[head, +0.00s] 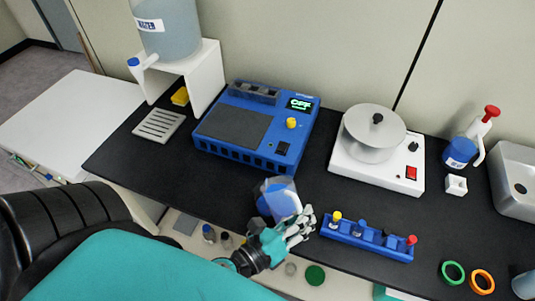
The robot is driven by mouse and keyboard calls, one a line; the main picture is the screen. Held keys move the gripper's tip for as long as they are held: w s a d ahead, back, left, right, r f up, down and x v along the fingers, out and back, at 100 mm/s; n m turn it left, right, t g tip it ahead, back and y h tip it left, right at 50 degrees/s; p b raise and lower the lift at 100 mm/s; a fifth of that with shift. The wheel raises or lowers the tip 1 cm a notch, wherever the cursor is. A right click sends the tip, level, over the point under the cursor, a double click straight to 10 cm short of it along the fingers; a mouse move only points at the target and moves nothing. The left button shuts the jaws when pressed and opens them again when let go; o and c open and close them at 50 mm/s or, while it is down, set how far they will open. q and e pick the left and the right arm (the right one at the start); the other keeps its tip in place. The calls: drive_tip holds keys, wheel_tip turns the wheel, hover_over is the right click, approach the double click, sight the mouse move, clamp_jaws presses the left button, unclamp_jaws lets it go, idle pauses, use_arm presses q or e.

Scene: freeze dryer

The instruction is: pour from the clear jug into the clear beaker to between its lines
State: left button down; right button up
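A clear vessel with blue in it, seemingly the clear jug (280,190), is near the front edge of the black bench and looks slightly tilted. My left gripper (306,223) is at its lower right side, and the fingers overlap its lower part in the picture. I cannot tell whether they are closed on it or whether it stands on the bench. A clear vessel (524,284), possibly the beaker, is cut off at the lower right corner; no lines can be made out on it. My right gripper is not in view.
Right of my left gripper is a blue rack (368,238) with colored-topped items. Behind stand a blue device (240,130) reading OFF, a white machine (376,160) and a water tank (170,30). Green (453,272) and orange (482,281) rings lie at right. The bench's left front is clear.

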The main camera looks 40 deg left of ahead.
use_arm(q)
drive_tip(key=shift+w+a+r+n+h+p, duration=0.15)
drive_tip(key=shift+a+r+n+p, duration=0.15)
drive_tip(key=shift+r+p, duration=0.4)
drive_tip(key=shift+w+a+r+n+h+p, duration=0.15)
drive_tip(key=shift+r+n+p, duration=0.25)
drive_tip(key=shift+p, duration=0.45)
idle(1.9)
drive_tip(key=shift+a+n+p, duration=0.15)
drive_tip(key=shift+n+p, duration=0.15)
drive_tip(key=shift+p, duration=0.05)
idle(1.5)
